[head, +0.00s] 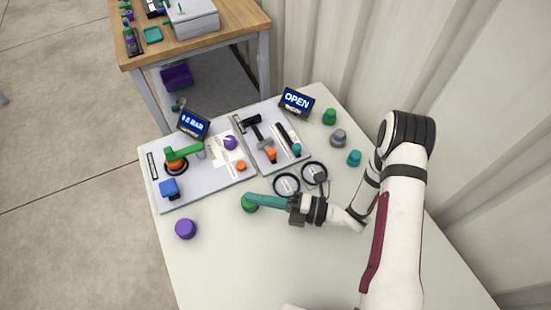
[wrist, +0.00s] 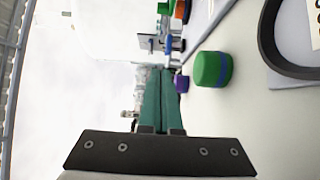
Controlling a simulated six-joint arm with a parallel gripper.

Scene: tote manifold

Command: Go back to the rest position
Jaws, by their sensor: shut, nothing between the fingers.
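My gripper (head: 250,198) has long teal fingers, closed together with nothing between them. In the head view it points left over the white table (head: 245,270), its tips over a green knob (head: 249,206) partly hidden under them. The wrist view shows the shut fingers (wrist: 161,85) running forward, with a green knob with a blue band (wrist: 213,69) to their right, apart from them. A purple knob (wrist: 182,83) shows further off near the fingertips.
Two manifold panels (head: 205,190) with a green lever, a black handle and small displays lie at the back left. Two black rings (head: 287,184) lie beside my gripper. A purple knob (head: 185,229) and several other knobs stand loose. The table's front is mostly clear; a corrugated wall (head: 460,90) stands right.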

